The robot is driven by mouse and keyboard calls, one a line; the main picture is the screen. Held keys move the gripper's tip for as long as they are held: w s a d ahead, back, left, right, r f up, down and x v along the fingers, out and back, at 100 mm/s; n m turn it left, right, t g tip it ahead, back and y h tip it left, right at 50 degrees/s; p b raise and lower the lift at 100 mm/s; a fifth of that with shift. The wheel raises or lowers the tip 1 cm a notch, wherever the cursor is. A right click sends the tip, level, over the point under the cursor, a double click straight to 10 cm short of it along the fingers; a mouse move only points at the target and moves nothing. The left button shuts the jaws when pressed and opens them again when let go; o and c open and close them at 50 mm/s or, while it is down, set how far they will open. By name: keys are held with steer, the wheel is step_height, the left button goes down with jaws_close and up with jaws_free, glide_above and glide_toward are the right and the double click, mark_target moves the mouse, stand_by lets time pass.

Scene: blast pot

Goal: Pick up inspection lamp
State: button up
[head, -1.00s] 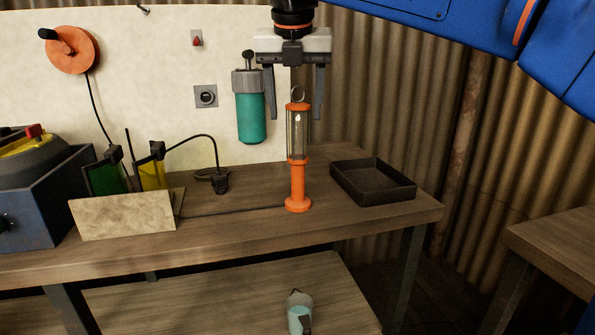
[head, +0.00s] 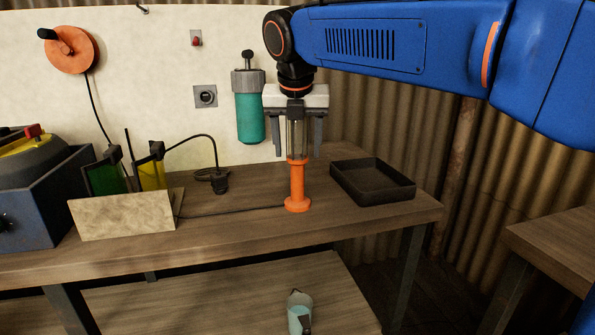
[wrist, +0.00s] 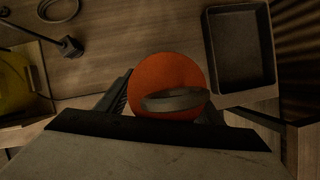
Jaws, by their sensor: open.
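The inspection lamp (head: 297,185) stands upright on the workbench, with an orange base and handle and a clear tube above. Its top is hidden behind my gripper in the head view. In the wrist view its round orange top (wrist: 165,75) with a grey hanging ring (wrist: 175,100) lies just beyond the gripper body. My gripper (head: 297,150) points down over the lamp, open, with one finger on each side of the clear tube. I cannot tell whether either finger touches it.
A dark empty tray (head: 372,182) sits right of the lamp. A teal canister (head: 250,118) hangs on the back panel close to the left finger. A holder with coloured plates (head: 125,213) stands at left. A black cable (head: 230,212) runs along the bench toward the lamp.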

steer(key=shift+c, duration=0.3)
jaws_close()
steer(key=shift+r, duration=0.1)
